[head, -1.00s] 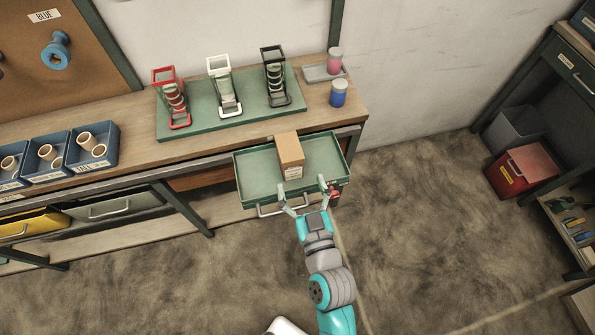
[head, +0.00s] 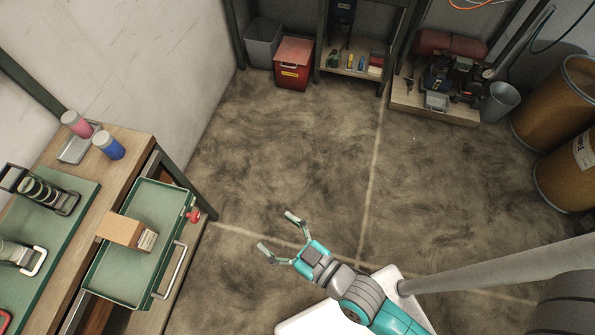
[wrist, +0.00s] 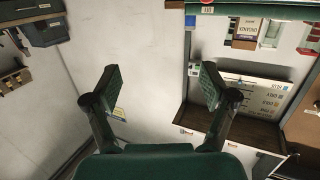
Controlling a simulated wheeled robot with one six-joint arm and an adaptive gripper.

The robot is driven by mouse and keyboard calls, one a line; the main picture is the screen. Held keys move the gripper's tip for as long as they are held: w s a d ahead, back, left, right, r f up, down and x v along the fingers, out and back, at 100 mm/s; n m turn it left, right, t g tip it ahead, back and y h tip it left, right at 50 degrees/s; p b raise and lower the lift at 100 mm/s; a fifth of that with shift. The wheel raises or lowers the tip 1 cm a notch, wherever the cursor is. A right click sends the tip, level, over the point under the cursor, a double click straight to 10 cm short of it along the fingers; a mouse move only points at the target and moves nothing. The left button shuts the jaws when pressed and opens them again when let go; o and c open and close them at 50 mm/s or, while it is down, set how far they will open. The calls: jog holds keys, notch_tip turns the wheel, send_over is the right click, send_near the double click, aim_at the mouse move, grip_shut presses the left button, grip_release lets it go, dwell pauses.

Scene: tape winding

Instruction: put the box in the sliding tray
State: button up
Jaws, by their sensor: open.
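The box (head: 124,231) is a brown cardboard box with a white label on one end. It lies over the green sliding tray (head: 161,210), at the tray's back side toward the bench; whether it rests fully on the tray floor I cannot tell. The tray is pulled out from the bench and has a grey handle and a red knob. My gripper (head: 280,235) is open and empty, to the right of the tray and apart from it, over the floor.
The wooden bench (head: 128,146) at left bears a green rack of spools and pink and blue jars (head: 109,145). A red bin (head: 293,63) and a grey bin (head: 263,42) stand at the back wall. Brown drums (head: 566,166) stand at right. The middle floor is clear.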

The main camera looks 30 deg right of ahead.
jog(key=s+d+r+m+h, duration=0.2)
jog(key=s+d+h, duration=0.1)
jog(key=s+d, duration=0.3)
jog(key=s+d+r+m+h, duration=0.2)
jog(key=s+d, duration=0.5)
jog(key=s, duration=0.4)
jog(key=shift+d+r+m+h, duration=0.25)
jog(key=shift+r+m+h, duration=0.15)
jog(key=shift+r+h, duration=0.5)
jog(key=shift+f, duration=0.1)
dwell(1.0)
